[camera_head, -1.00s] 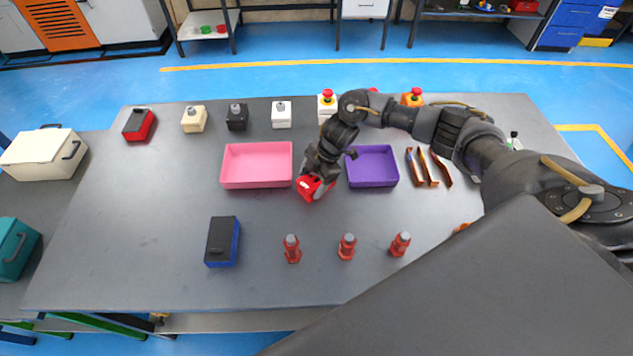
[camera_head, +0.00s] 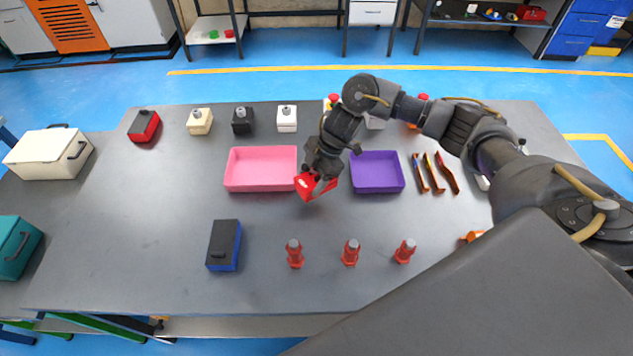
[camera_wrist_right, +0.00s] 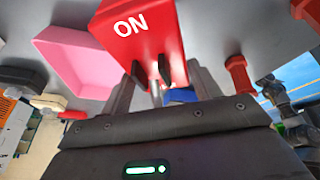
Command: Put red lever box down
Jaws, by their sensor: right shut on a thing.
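My right gripper (camera_head: 318,176) is shut on the red lever box (camera_head: 307,188) between the pink tray (camera_head: 235,181) and the purple tray (camera_head: 377,187). In the right wrist view, the red lever box (camera_wrist_right: 150,30) shows white "ON" lettering, and the fingers of my right gripper (camera_wrist_right: 155,80) reach up to its near end. In the head view the box is tilted and partly hidden by the gripper. I cannot tell its height above the table (camera_head: 150,220). My left gripper is not in view.
A black-and-blue box (camera_head: 223,245) lies front left, with several red posts (camera_head: 351,252) to its right. A red-and-black box (camera_head: 143,126) and small switch blocks (camera_head: 242,122) line the back. Copper strips (camera_head: 432,173) lie right of the purple tray.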

